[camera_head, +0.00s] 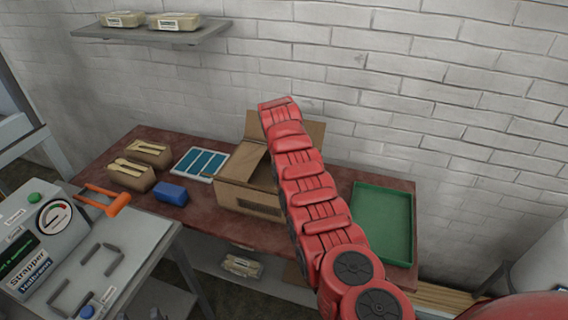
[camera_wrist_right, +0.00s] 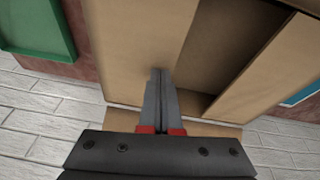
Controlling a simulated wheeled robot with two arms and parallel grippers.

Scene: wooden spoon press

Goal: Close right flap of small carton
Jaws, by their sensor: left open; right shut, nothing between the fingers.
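The small carton (camera_head: 248,199) stands on the red-brown table, partly hidden by my right arm. Its left flap (camera_head: 243,161) lies inward over the top and its back flap (camera_head: 312,131) stands up. The right flap is mostly hidden in the head view. In the right wrist view, a broad cardboard panel (camera_wrist_right: 125,35) on the tray side lies beside the dark opening (camera_wrist_right: 228,45), with another flap (camera_wrist_right: 275,75) opposite. My right gripper (camera_wrist_right: 160,72) is shut and empty, its tips over or against cardboard; contact is unclear.
A green tray (camera_head: 383,222) lies right of the carton. A blue-and-white panel (camera_head: 200,163), a blue block (camera_head: 172,194) and boxes of wooden spoons (camera_head: 132,174) stand left. The strapper (camera_head: 40,240) is at front left. A brick wall closes the back.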

